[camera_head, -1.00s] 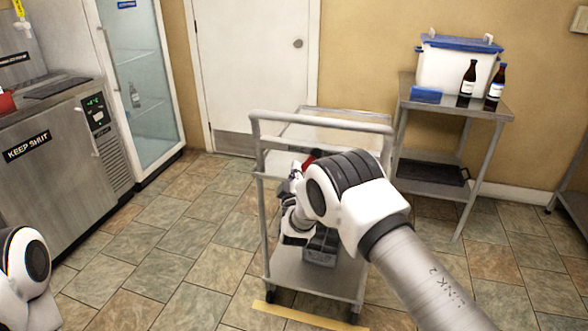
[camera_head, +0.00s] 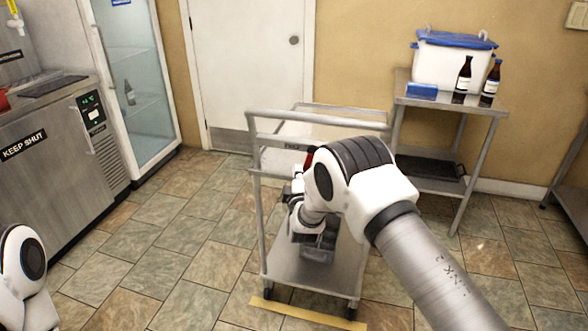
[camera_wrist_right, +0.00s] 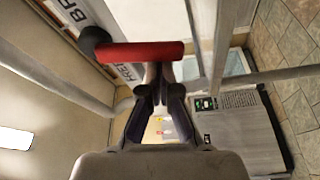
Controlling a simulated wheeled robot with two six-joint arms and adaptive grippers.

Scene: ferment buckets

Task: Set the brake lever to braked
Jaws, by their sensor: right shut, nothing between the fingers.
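The brake lever has a red grip (camera_wrist_right: 140,52) on a dark pivot (camera_wrist_right: 95,40) in the right wrist view. Beside it is a white label (camera_wrist_right: 75,12) with large dark letters, partly cut off. In the head view a small red part of the lever (camera_head: 309,158) shows on the cart (camera_head: 320,122), mostly hidden by my right arm. My right gripper (camera_wrist_right: 153,88) is shut and empty, its fingertips close to the red grip. I cannot tell whether they touch it. Only a link of my left arm shows at lower left; its gripper is out of view.
The cart's rails and posts (camera_head: 257,200) surround my right gripper. A yellow floor strip (camera_head: 305,315) lies at its front. A steel side table (camera_head: 450,98) with a blue-lidded bucket (camera_head: 448,65) and bottles stands at right. A steel cabinet (camera_head: 50,165) stands at left.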

